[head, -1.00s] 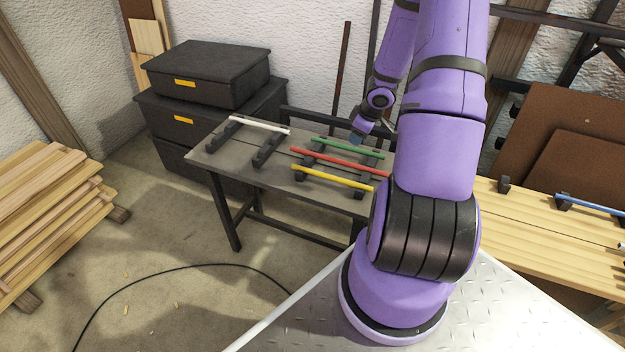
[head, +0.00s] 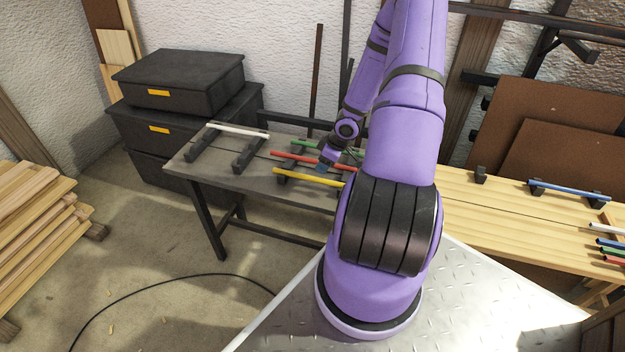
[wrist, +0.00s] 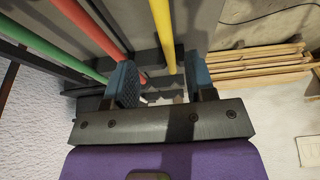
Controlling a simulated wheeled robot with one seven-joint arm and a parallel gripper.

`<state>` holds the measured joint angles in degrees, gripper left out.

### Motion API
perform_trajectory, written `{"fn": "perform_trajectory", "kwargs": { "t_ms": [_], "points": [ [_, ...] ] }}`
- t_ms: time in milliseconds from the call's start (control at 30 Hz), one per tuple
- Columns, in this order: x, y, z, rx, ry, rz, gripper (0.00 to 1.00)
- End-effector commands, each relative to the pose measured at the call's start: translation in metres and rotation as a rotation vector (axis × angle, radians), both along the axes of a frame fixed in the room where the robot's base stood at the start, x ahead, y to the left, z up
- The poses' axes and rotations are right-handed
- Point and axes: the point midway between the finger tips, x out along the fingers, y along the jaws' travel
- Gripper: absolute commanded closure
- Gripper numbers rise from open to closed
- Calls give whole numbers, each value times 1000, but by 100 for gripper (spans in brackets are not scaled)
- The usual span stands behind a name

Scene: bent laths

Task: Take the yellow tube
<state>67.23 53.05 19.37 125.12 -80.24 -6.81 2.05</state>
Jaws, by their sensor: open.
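The yellow tube (head: 300,176) lies across dark rests at the near edge of the grey table, its right end hidden behind my arm. It also shows in the wrist view (wrist: 163,32), running down into the gap between my fingers as seen from there. My gripper (head: 325,166) is open and empty. In the head view it is over the red tube, close to the yellow one; its exact height above them is unclear. In the wrist view both blue fingers of my gripper (wrist: 161,76) show apart. The red tube (wrist: 95,27) passes behind the left finger.
The red tube (head: 292,158) lies parallel just behind the yellow one, with a green tube (head: 306,145) beyond it. A white tube (head: 238,130) rests on separate supports at left. Black boxes (head: 180,80) stand behind. A wooden bench (head: 475,215) with more tubes is at right.

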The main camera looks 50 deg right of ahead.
Motion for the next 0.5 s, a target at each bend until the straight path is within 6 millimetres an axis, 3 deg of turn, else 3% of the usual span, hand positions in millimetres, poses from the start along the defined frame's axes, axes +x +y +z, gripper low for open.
{"fn": "perform_trajectory", "kwargs": {
  "t_ms": [500],
  "points": [
    [8, 4, -21, -1, -1, 1, 50]
  ]
}}
